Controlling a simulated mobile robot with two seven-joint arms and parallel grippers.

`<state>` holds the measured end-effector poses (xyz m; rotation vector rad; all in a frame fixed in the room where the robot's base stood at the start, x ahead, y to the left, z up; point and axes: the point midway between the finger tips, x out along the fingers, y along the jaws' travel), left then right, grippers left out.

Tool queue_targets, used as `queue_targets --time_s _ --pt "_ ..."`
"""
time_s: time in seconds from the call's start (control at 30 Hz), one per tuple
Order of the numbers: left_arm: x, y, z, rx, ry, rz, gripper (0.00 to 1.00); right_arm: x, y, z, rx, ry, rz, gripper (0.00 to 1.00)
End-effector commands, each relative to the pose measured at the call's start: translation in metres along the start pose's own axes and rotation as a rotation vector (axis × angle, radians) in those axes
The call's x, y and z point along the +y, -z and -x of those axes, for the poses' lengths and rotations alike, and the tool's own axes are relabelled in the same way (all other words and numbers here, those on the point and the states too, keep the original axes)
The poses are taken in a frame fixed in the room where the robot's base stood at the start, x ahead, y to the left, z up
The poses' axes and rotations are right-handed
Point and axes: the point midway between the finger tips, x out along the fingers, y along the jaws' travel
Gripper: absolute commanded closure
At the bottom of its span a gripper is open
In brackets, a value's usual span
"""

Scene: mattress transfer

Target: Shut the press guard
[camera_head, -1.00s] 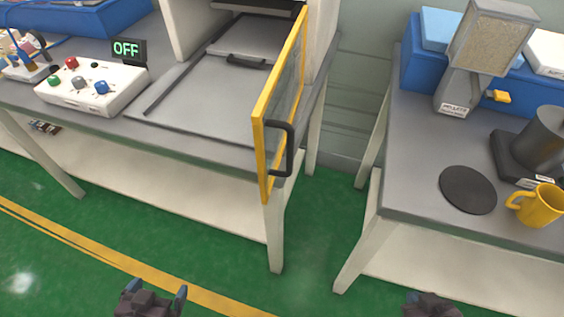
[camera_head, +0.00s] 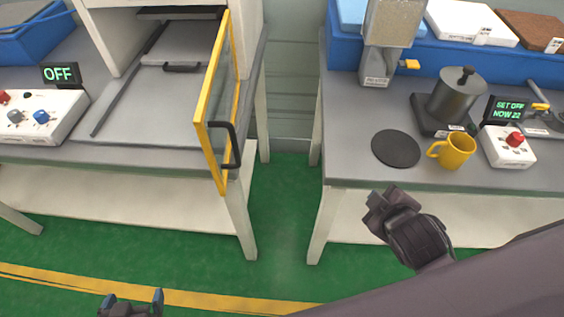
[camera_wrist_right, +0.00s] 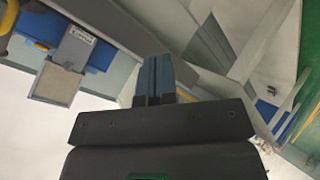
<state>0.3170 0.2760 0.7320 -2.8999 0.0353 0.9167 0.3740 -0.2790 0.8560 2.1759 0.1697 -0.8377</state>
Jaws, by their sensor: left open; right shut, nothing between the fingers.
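The press guard (camera_head: 209,150) is a yellow-framed clear panel with a black handle (camera_head: 231,146). It stands swung open at the right side of the press, jutting out past the table's front edge. My left gripper (camera_head: 132,298) is open and empty at the bottom of the head view, low in front of the press table and apart from the guard. My right gripper (camera_head: 378,204) is in front of the right table, to the right of the guard and apart from it. In the right wrist view its fingers (camera_wrist_right: 154,62) are together with nothing between them.
The press table (camera_head: 130,157) holds a control box (camera_head: 42,117) and an OFF display (camera_head: 61,74). The right table (camera_head: 352,166) holds a black disc (camera_head: 396,148), a yellow mug (camera_head: 453,150), a pot (camera_head: 457,96) and a pellet dispenser (camera_head: 388,40). Green floor lies clear between the tables.

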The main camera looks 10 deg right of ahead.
Motion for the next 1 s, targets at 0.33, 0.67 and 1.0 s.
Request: queue_targets --time_s 0.33,0.67,1.0 --pt "0.002 0.005 -0.001 0.009 -0.001 0.005 0.01 0.038 0.082 -0.014 0.351 -0.3 0.549 1.0" --pt "0.003 0.005 -0.001 0.008 -0.001 0.008 0.01 0.034 0.169 0.004 0.782 -0.757 1.265 1.0" --pt "0.002 0.005 -0.001 0.008 -0.001 0.006 0.01 -0.011 0.19 0.028 1.223 -1.271 1.907 1.0"
